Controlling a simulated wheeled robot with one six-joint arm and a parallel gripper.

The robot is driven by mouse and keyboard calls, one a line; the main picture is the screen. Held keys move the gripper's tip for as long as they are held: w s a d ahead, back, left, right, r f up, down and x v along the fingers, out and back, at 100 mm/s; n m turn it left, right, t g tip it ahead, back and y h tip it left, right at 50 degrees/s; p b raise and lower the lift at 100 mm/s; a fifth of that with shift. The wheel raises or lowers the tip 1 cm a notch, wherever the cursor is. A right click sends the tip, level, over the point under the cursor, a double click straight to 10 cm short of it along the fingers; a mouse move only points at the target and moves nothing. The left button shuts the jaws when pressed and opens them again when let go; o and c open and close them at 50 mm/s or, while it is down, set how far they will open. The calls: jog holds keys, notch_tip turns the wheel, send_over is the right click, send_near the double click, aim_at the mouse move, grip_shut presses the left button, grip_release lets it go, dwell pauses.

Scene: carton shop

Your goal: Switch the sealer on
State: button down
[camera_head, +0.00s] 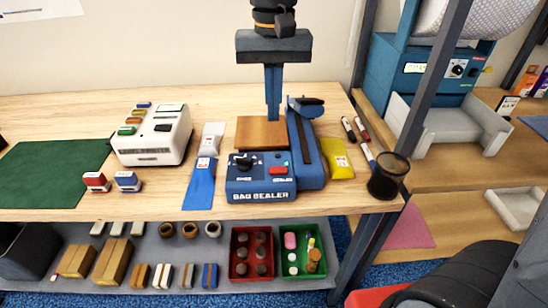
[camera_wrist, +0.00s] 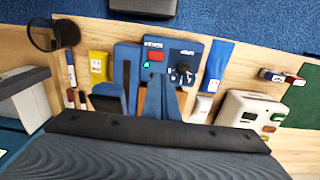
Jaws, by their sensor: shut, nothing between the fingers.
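The blue bag sealer (camera_head: 260,196), lettered "BAG SEALER", stands near the table's front edge. Its front panel has a black knob (camera_head: 243,161) on the left and a red switch (camera_head: 278,170) on the right. A blue sealing arm with a black end rises at its right side, and a wooden plate (camera_head: 255,132) lies behind the panel. My gripper (camera_head: 273,118) is shut and empty, pointing down above the wooden plate, behind the panel. In the wrist view the sealer (camera_wrist: 188,45) is upside down, with the red switch (camera_wrist: 155,55) beyond my fingertips (camera_wrist: 163,84). I cannot tell the switch's position.
A blue bag (camera_head: 200,185) and a pale bag lie left of the sealer; a yellow bag (camera_head: 340,167) lies right. A white device (camera_head: 152,135) and two stamps are at left. A dark post rises at right.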

jog(key=shift+f, duration=0.1)
jog(key=p, duration=0.3)
send_over(280, 168)
jog(key=a, duration=0.2)
jog(key=f, duration=1.2)
jog(key=shift+d, duration=0.25)
jog(key=shift+f, duration=0.95)
jog(key=shift+a+f, duration=0.15)
jog(key=shift+f, duration=0.05)
jog(key=shift+d+r+p, duration=0.2)
jog(key=shift+d+p, duration=0.35)
jog(key=shift+d, duration=0.3)
